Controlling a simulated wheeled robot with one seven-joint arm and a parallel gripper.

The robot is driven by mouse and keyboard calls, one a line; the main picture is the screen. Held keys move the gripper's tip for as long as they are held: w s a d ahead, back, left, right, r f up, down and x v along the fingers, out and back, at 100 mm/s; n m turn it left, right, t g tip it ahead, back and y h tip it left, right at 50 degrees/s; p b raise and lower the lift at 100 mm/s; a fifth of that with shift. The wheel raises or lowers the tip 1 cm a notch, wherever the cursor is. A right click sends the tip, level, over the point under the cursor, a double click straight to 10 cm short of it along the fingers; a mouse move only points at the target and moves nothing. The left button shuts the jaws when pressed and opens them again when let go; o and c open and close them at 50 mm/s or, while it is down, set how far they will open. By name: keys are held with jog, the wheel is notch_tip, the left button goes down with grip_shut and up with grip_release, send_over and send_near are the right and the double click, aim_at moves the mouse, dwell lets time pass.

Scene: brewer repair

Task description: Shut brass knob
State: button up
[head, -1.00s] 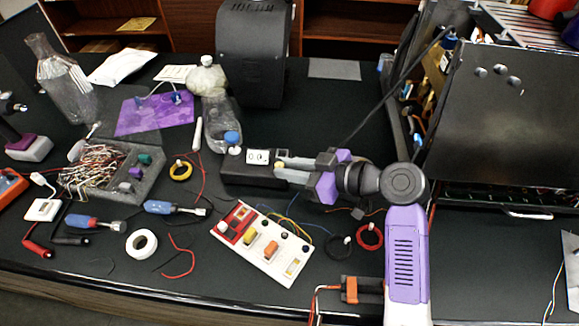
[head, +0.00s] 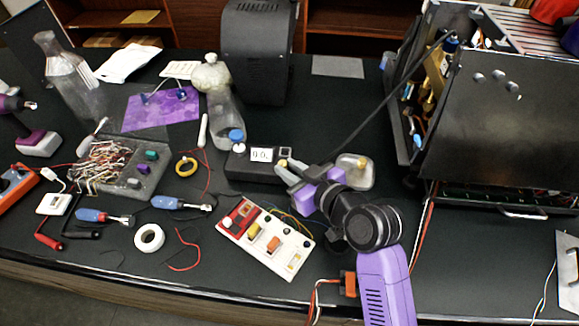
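A low black box (head: 241,168) with a small white display (head: 261,155) lies in the middle of the table. A small brass-coloured knob (head: 283,162) shows at its right end, partly hidden by my gripper. My gripper (head: 284,170) comes in from the right, with its two grey fingers apart and their tips at this knob. I cannot tell whether they touch it. A second brass-coloured knob (head: 362,162) stands on a pale, rounded plate (head: 352,181) just right of my gripper.
A clear bottle (head: 224,112) stands behind the box. A white switch panel (head: 265,238) lies in front. A large black open machine (head: 500,125) is at the right, with a dark cable reaching toward my arm. Bare table lies behind my gripper.

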jog(key=shift+o, duration=0.8)
jog(key=b+v, duration=0.1)
jog(key=v, duration=0.7)
jog(key=shift+a, duration=0.1)
